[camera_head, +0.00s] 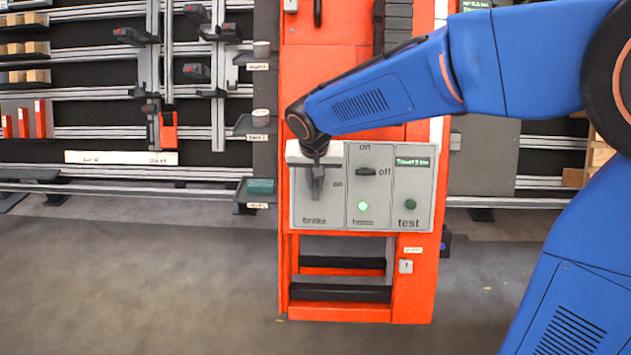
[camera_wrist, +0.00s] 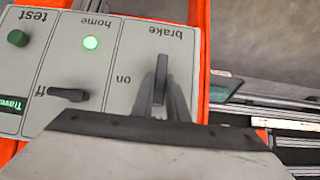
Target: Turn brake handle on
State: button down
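The grey control panel (camera_head: 338,215) is on the front of the orange cabinet. Its left section, labelled brake, holds the dark brake handle (camera_wrist: 161,78). In the wrist view, which shows the panel upside down, the handle lies along the section's length and not toward the word "on" beside it. My gripper (camera_head: 317,188) is at this handle, coming in from above in the head view. In the wrist view its grey fingers (camera_wrist: 162,98) lie on either side of the handle; whether they press on it is unclear. The gripper and wrist cover much of the brake section.
The middle section has a black home switch (camera_head: 366,171) lying sideways near "off" and a lit green lamp (camera_head: 363,206). The right section has a dark green test button (camera_head: 411,204). Racks with rails and tools stand left; the floor in front is clear.

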jog(key=shift+a, duration=0.1)
dwell(0.3)
jog(key=n+h, duration=0.3)
jog(key=shift+a, duration=0.35)
jog(key=n+h, duration=0.1)
jog(key=n+t+h, duration=0.1)
jog(key=n+h, duration=0.1)
jog(key=n, duration=0.1)
jog(key=shift+s+a+f+t+h, duration=0.15)
jog(key=shift+a+f+t+h, duration=0.15)
jog(key=shift+t, duration=0.1)
jog(key=n, duration=0.1)
jog(key=n+t+h, duration=0.1)
jog(key=n, duration=0.1)
jog(key=shift+s+a+f+h, duration=0.1)
jog(key=shift+f+h, duration=0.05)
jog(key=shift+h, duration=0.15)
jog(key=shift+s+f+n+t+h, duration=0.15)
jog(key=shift+n+t+h, duration=0.45)
jog(key=shift+n+t, duration=0.75)
jog(key=shift+f+n, duration=0.1)
jog(key=shift+n, duration=0.25)
jog(key=c, duration=1.7)
grip_release()
